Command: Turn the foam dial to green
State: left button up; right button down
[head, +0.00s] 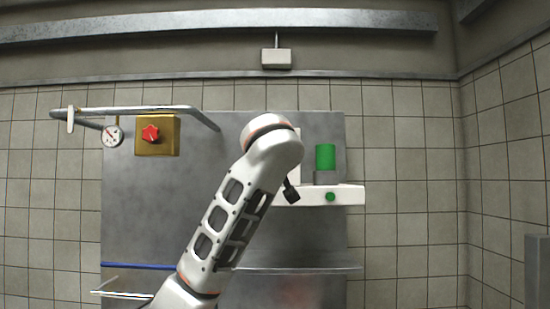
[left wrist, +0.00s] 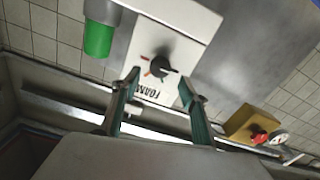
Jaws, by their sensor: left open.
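The foam dial (left wrist: 161,66) is a black knob on a white panel (left wrist: 185,30) marked FOAM, which appears upside down in the left wrist view. Its pointer aims toward the right of that picture. Small red and orange marks lie left of the knob; I cannot make out a green mark. My left gripper (left wrist: 159,79) is open, with one finger on each side of the dial; contact is not clear. In the head view my left arm covers the dial and most of the gripper. My right gripper is not in view.
The white machine (head: 350,194) carries a green cylinder (head: 325,157) and a green button (head: 330,196). A yellow box (head: 170,146) with a red knob (head: 151,134) and a gauge (head: 112,136) on a pipe are at the left. A tiled wall stands behind.

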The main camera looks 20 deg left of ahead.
pick_arm(q)
jog(key=p+x, duration=0.1)
jog(key=x, duration=0.3)
jog(key=shift+w+a, duration=0.1)
jog(key=shift+w, duration=0.2)
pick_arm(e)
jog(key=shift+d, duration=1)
pick_arm(q)
jog(key=c, duration=1.1)
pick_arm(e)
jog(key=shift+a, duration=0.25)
